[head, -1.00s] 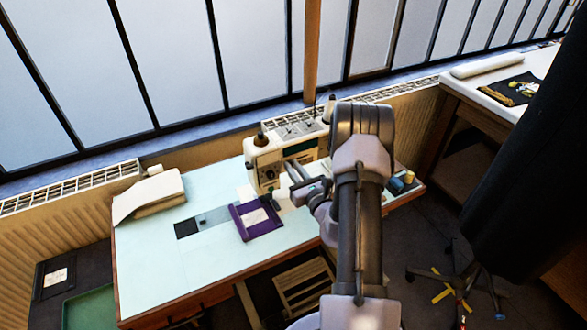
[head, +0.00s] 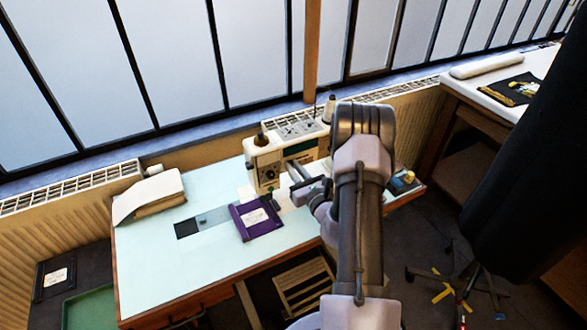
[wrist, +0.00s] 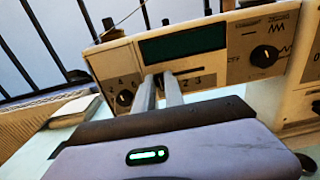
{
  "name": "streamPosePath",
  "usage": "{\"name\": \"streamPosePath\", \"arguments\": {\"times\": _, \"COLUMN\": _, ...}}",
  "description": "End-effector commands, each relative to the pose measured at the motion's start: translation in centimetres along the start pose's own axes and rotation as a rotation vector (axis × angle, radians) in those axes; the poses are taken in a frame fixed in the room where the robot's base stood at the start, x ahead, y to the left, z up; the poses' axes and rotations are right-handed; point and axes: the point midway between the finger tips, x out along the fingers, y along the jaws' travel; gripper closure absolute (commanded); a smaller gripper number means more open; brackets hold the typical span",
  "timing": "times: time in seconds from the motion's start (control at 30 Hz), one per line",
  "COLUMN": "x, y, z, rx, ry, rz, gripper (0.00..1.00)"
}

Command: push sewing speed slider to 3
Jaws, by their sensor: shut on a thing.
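The cream sewing machine (head: 268,162) stands on the pale table; its front panel (wrist: 215,55) fills the upper wrist view. A dark horizontal slider slot (wrist: 192,70) lies below the dark green display, with numerals 2 and 3 printed under its right part. My gripper (wrist: 159,78) reaches up to the panel at the left part of this slot, left of the numeral 2. Its two grey fingers are shut on the slider knob, which they mostly hide. In the head view my gripper (head: 307,188) is in front of the machine, and my arm hides the machine's right part.
A rotary dial (wrist: 264,56) sits right of the slot and a smaller knob (wrist: 124,98) left of it. The table's left front is clear.

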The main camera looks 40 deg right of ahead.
Motion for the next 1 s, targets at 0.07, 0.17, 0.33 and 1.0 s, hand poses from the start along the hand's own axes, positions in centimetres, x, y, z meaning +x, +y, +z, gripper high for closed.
{"name": "streamPosePath", "arguments": {"times": 0.07, "x": 0.0, "y": -1.1, "z": 0.0, "rx": 0.0, "ry": -0.001, "rz": -0.003, "gripper": 1.0}}
{"name": "streamPosePath", "arguments": {"times": 0.17, "x": 0.0, "y": -3.2, "z": 0.0, "rx": -0.001, "ry": -0.001, "rz": -0.005, "gripper": 1.0}}
{"name": "streamPosePath", "arguments": {"times": 0.33, "x": 0.0, "y": -5.8, "z": 0.0, "rx": -0.001, "ry": -0.001, "rz": -0.003, "gripper": 1.0}}
{"name": "streamPosePath", "arguments": {"times": 1.0, "x": 0.0, "y": -6.3, "z": 0.0, "rx": 0.0, "ry": 0.0, "rz": -0.002, "gripper": 0.64}}
